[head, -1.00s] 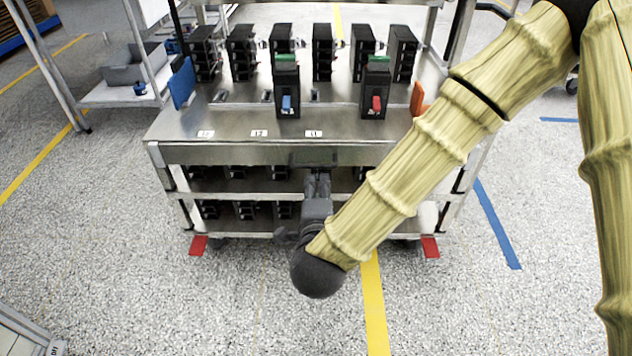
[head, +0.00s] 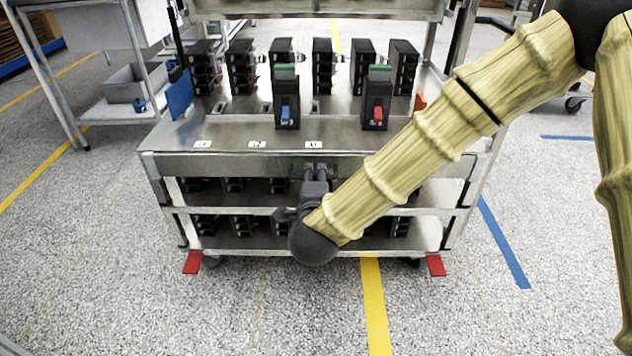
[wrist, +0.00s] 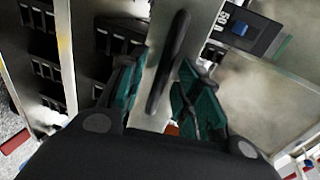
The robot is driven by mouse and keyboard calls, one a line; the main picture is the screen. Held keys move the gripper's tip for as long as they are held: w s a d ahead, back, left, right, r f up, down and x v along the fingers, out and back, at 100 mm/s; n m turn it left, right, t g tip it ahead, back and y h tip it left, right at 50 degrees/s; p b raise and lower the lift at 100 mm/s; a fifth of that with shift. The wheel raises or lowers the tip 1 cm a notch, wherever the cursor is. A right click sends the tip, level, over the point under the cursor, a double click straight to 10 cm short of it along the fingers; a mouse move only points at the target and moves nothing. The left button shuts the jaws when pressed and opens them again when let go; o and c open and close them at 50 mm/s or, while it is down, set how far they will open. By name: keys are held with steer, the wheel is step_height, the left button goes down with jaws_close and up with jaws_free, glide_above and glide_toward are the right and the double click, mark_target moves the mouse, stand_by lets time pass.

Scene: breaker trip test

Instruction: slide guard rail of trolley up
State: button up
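The trolley's guard rail (head: 230,167) is a flat steel panel along the front edge of its top shelf. It also shows in the wrist view (wrist: 147,100). A black bar handle (wrist: 172,60) is on the rail's face. My gripper (head: 315,171) is at the middle of the rail's front. In the wrist view, my gripper's teal fingers (wrist: 163,70) are apart, one on each side of the handle, with gaps visible beside it. Whether a finger touches the handle is unclear. In the head view, my gripper and arm hide part of the rail.
Two larger breakers, one with a blue lever (head: 287,112) and one with a red lever (head: 377,113), stand on the top shelf. Several black breakers stand behind and on lower shelves. A side table (head: 120,112) is at left. Red foot plates (head: 193,262) stick out at floor level.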

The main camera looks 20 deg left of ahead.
mark_target(315, 175)
steer(key=shift+w+a, duration=0.1)
steer(key=shift+w, duration=0.3)
jaws_close()
step_height(315, 175, up, 6)
steer(key=p, duration=0.6)
steer(key=shift+w+r, duration=0.1)
steer(key=shift+r, duration=0.1)
jaws_free()
steer(key=shift+r, duration=0.1)
